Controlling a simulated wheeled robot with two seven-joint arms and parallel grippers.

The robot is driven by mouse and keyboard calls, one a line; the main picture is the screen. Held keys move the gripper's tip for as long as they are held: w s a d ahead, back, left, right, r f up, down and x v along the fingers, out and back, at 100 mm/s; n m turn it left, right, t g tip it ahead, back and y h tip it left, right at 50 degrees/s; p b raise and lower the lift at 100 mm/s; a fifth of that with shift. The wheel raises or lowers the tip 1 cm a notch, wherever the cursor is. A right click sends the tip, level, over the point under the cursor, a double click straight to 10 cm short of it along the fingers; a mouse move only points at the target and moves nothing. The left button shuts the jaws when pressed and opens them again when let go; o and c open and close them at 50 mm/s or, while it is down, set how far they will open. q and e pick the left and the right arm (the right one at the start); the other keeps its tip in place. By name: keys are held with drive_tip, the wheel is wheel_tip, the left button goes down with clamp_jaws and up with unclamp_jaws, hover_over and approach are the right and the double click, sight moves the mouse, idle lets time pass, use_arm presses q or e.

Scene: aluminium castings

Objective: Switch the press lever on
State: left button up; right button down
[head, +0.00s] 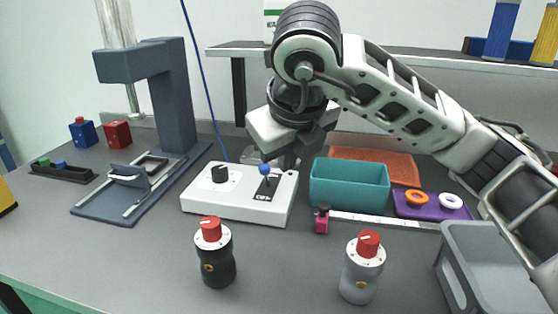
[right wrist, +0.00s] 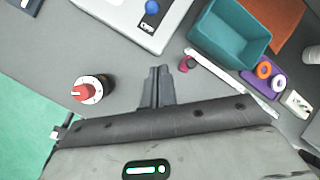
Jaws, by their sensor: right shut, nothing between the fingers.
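The press lever is a short stick with a blue ball tip (head: 265,169) on a black plate on the white control box (head: 232,210). An OFF label shows at the plate's near end; I cannot tell for sure which way the stick leans. The blue ball (right wrist: 152,7) also shows at the top of the right wrist view. My right gripper (head: 287,161) appears just behind and right of the ball in the head view. Its fingers (right wrist: 158,88) are shut and empty, apart from the box in the right wrist view. My left gripper is out of view.
A black knob (head: 220,174) sits left of the lever. A teal bin (head: 349,190) and a pink clamp (head: 322,220) stand right of the box. Two red-capped bottles, one dark (head: 214,258) and one grey (head: 361,272), stand in front. The grey press (head: 172,95) is left.

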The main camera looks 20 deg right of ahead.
sight(266, 176)
drive_tip(key=w+f, duration=0.2)
drive_tip(key=w+f+p, duration=0.1)
drive_tip(key=w+f, duration=0.3)
drive_tip(key=f, duration=0.1)
drive_tip(key=shift+w+d, duration=0.25)
drive_tip(key=shift+w, duration=0.1)
drive_tip(key=shift+w+a+p, duration=0.15)
drive_tip(key=shift+w+p, duration=0.15)
drive_tip(key=shift+w, duration=0.45)
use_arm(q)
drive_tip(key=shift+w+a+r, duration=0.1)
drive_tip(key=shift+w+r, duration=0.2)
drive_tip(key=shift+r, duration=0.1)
use_arm(e)
drive_tip(key=shift+r, duration=0.1)
